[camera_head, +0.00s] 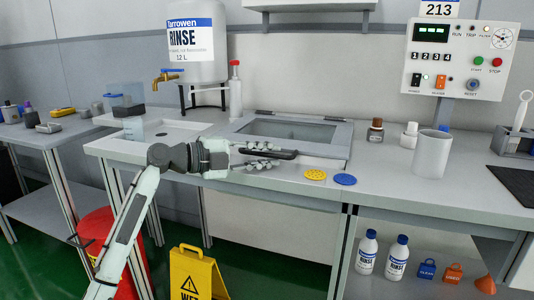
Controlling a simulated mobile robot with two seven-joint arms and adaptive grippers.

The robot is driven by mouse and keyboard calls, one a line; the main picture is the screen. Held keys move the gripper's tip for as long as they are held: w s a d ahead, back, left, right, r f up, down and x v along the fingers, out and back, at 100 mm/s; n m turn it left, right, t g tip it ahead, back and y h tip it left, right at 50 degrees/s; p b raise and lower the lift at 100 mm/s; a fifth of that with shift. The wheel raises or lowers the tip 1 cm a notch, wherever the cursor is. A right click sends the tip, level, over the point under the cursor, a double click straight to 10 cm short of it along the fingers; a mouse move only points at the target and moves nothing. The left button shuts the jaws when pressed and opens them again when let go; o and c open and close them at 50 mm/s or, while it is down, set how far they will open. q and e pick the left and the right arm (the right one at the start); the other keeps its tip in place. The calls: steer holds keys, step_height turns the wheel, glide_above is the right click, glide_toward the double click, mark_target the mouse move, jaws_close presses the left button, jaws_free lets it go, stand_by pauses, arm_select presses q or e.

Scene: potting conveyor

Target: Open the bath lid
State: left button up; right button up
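The bath lid (228,131) is a grey frame with a window, lying flat and closed in the worktop, with dark hinges along its back edge. Its black bar handle (288,155) runs along the front edge. My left gripper (270,155) reaches in from the left in front of the lid. Its two fingers are spread, one above and one below the handle in the picture. The handle shows between them, and I cannot tell whether either finger touches it. The gripper covers the left end of the handle. My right gripper is out of view.
A rinse tank (197,69) with a brass tap and a red-capped bottle (235,91) stand behind. Yellow (315,174) and blue (345,179) discs lie right of the handle. A grey cup (432,154) stands further right. A yellow floor sign (196,276) stands below.

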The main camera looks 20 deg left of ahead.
arm_select(q)
steer(key=shift+c, duration=0.6)
jaws_close()
